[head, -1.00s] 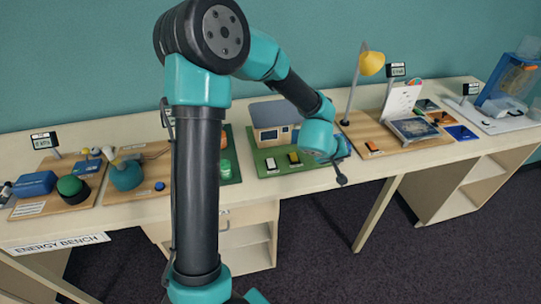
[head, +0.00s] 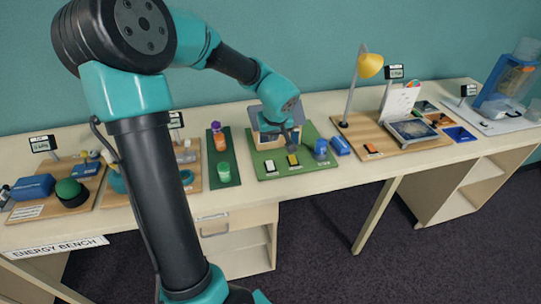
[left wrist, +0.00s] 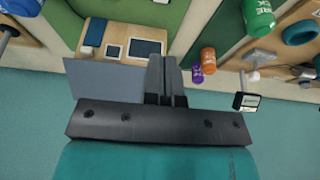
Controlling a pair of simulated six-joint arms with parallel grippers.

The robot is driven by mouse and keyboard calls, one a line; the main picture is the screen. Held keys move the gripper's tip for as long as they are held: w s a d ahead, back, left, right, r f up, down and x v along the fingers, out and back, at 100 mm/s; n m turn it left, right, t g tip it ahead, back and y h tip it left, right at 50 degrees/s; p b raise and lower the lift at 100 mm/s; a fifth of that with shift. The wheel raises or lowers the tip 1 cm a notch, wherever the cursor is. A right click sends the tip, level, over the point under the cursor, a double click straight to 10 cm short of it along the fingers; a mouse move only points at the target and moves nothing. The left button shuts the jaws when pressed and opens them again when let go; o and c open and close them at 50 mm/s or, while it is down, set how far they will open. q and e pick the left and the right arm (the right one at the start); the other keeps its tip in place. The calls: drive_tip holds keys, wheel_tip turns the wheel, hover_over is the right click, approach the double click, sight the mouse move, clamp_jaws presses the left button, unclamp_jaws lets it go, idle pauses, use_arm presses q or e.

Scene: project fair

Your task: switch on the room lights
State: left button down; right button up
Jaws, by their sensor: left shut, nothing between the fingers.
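A model house (head: 257,133) with a grey roof stands on a green board (head: 313,141). A white switch (head: 270,167) and a yellow switch (head: 293,160) sit on the board in front of it. My left gripper (head: 291,130) is above the board by the house, empty, and hides part of the house front. In the left wrist view the shut fingers (left wrist: 166,75) appear beside the grey roof (left wrist: 100,80), with the house window (left wrist: 137,47) and dark door (left wrist: 95,32) beyond. I cannot tell whether they touch the house. My right gripper is out of view.
A narrow green strip with colored bottles (head: 222,144) lies to the left. A yellow lamp (head: 369,66) stands further right. My left arm covers part of the left bench.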

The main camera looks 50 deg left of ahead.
sight(269, 161)
use_arm(q)
drive_tip(key=x, duration=1.4)
drive_tip(key=shift+s+d, duration=0.2)
drive_tip(key=shift+d, duration=0.15)
drive_tip(key=shift+f, duration=0.1)
